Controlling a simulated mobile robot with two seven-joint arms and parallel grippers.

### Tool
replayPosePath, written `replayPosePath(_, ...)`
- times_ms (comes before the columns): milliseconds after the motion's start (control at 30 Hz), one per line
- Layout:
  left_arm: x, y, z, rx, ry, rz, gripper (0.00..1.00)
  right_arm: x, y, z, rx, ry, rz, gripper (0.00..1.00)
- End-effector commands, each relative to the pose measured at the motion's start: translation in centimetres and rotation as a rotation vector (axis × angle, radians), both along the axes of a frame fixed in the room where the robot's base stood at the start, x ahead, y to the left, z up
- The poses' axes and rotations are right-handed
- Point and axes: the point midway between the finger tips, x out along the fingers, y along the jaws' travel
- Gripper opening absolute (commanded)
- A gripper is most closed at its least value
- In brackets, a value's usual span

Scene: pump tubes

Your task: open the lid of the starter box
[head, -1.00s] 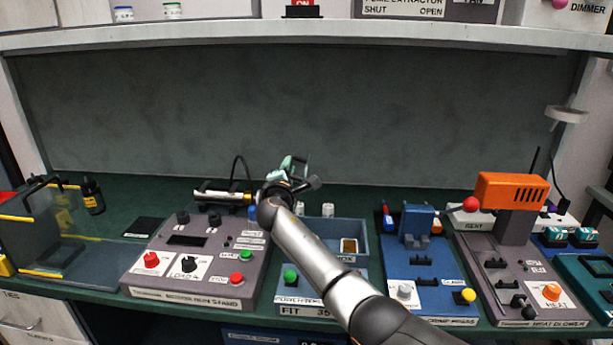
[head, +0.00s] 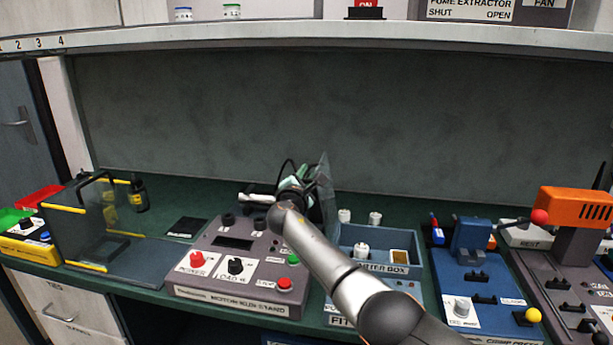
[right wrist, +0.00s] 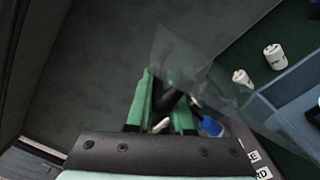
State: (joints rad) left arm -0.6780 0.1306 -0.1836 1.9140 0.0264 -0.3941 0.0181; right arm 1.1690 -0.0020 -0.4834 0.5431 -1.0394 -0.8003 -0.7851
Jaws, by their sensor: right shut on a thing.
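The starter box (head: 413,262) is a blue tray with compartments, right of centre in the head view. Its clear lid (head: 326,190) stands raised, near upright, at the box's left side. The lid also shows as a see-through pane in the right wrist view (right wrist: 190,65). My right gripper (head: 303,175) is at the lid, partly hidden by its own arm. In the right wrist view its green fingers (right wrist: 162,105) are closed around a dark part at the lid's edge. My left gripper is not in view.
White vials (head: 361,250) stand in the box and two more (head: 375,218) behind it. The grey motor run stand (head: 240,262) is left of the box, a blue press (head: 470,260) right of it. A shelf (head: 300,36) runs above.

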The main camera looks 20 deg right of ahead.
Motion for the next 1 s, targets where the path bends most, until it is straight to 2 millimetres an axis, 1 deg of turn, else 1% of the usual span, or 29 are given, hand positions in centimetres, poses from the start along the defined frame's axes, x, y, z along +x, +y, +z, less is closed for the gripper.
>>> replayPosePath(33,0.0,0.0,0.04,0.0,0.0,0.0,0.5,0.07,-0.06,0.89,-0.003,-0.012,-0.001,0.0)
replayPosePath(267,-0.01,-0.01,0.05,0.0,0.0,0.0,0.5,0.06,-0.02,0.92,-0.003,-0.013,0.0,0.0)
replayPosePath(300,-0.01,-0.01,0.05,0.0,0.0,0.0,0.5,0.07,-0.01,0.93,-0.002,-0.014,0.0,0.23)
replayPosePath(500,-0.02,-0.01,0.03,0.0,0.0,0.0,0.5,0.06,0.04,0.69,-0.002,-0.01,0.001,0.45)
replayPosePath(833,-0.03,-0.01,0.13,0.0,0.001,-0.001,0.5,-0.08,0.18,0.39,0.0,-0.006,0.001,0.45)
replayPosePath(1000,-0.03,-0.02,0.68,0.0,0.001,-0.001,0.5,-0.76,0.65,0.39,0.001,-0.006,0.002,0.45)
